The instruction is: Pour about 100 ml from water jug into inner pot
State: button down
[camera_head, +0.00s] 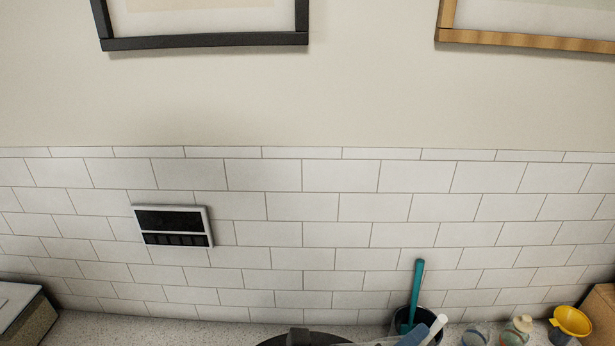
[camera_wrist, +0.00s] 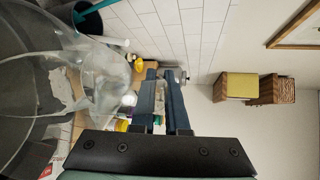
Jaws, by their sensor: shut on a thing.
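A clear see-through vessel, seemingly the water jug (camera_wrist: 104,78), fills the left of the wrist view beside my fingers. My gripper (camera_wrist: 161,78) has its dark blue fingers closed on a narrow translucent part, seemingly the jug's handle. The jug's water level and exact tilt cannot be read. A wide dark grey round vessel, possibly the inner pot (camera_wrist: 18,128), shows behind the clear wall at the left edge. In the head view, only a dark rounded top (camera_head: 312,340) shows at the bottom edge; I cannot tell what it belongs to. No pouring stream is visible.
A dark cup (camera_head: 398,324) with a teal utensil (camera_head: 417,290) stands near the tiled wall. Small bottles (camera_head: 517,329) and a yellow funnel (camera_head: 571,321) are at right. A box (camera_head: 25,318) is at far left. Bare counter (camera_head: 140,328) shows between.

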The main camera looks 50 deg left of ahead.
aim_at(431, 337)
jog(key=shift+s+a+r+t+b, duration=0.1)
jog(key=shift+s+a+t+b, duration=0.65)
jog(key=shift+b, duration=2)
jog(key=shift+d+r+p, duration=0.2)
jog(key=shift+r+p, duration=0.1)
jog(key=shift+p, duration=0.35)
jog(key=w+p, duration=0.1)
jog(key=p, duration=0.2)
jog(key=w+d+r+g+p, duration=0.1)
jog(key=w+p, duration=0.1)
jog(key=p, duration=0.1)
jog(key=w+d+g+p, duration=0.1)
jog(key=p, duration=0.2)
jog(key=shift+w+r+m+g, duration=0.15)
jog(key=shift+r+m+g, duration=0.05)
jog(key=shift+m+g, duration=0.1)
jog(key=shift+w+d+g+p, duration=0.2)
jog(key=shift+w+g+p, duration=0.1)
jog(key=shift+p, duration=0.4)
jog(key=shift+w+f, duration=0.15)
jog(key=shift+f, duration=0.35)
jog(key=shift+w+d+r+g+p, duration=0.1)
jog(key=shift+w+d+g+p, duration=0.1)
jog(key=shift+g+p, duration=0.35)
jog(key=shift+w+f+m+y+p, duration=0.25)
jog(key=shift+f+m+y+p, duration=0.05)
jog(key=shift+f, duration=0.1)
jog(key=shift+w+d+r+g+p, duration=0.1)
jog(key=shift+r+g+p, duration=0.05)
jog(key=shift+g+p, duration=0.15)
